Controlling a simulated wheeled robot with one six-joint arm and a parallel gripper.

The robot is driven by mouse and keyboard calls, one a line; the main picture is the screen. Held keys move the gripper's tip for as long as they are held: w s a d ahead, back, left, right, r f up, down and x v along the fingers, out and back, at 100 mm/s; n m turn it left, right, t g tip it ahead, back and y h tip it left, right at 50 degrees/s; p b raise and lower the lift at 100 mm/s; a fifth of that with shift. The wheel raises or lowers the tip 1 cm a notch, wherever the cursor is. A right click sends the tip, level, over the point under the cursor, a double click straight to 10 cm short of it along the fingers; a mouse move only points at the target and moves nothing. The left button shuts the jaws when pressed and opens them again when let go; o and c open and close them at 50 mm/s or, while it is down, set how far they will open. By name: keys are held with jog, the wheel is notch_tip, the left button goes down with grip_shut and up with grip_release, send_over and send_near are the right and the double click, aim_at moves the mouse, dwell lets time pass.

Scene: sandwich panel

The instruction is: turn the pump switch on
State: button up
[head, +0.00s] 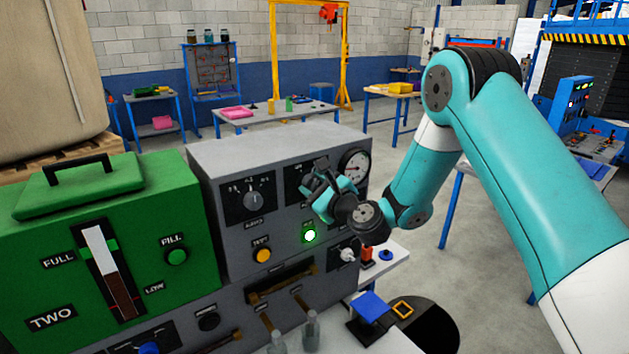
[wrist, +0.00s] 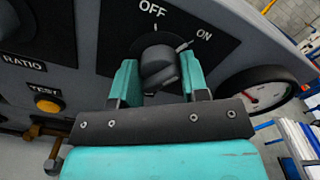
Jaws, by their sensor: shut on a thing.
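The pump switch (wrist: 158,62) is a dark rotary knob on a black plate marked OFF and ON, in the wrist view. My gripper (wrist: 160,78) has its teal fingers on both sides of the knob, shut on it. The knob's narrow end, with a pale edge, leans toward the ON mark at the upper right. In the head view my gripper (head: 325,195) is at the grey panel's face and hides the switch.
The grey panel (head: 213,180) carries a lit green lamp (head: 310,236), a yellow TEST button (head: 263,255), a RATIO dial (head: 254,200) and a gauge (head: 355,167) close beside my gripper. A green unit (head: 200,225) stands on the left. Glass bottles (head: 311,325) stand in front.

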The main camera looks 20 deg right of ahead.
jog(key=shift+f+m, duration=0.1)
jog(key=shift+m, duration=0.4)
jog(key=o, duration=0.9)
jog(key=shift+b+v, duration=8.7)
jog(key=shift+b, duration=2.45)
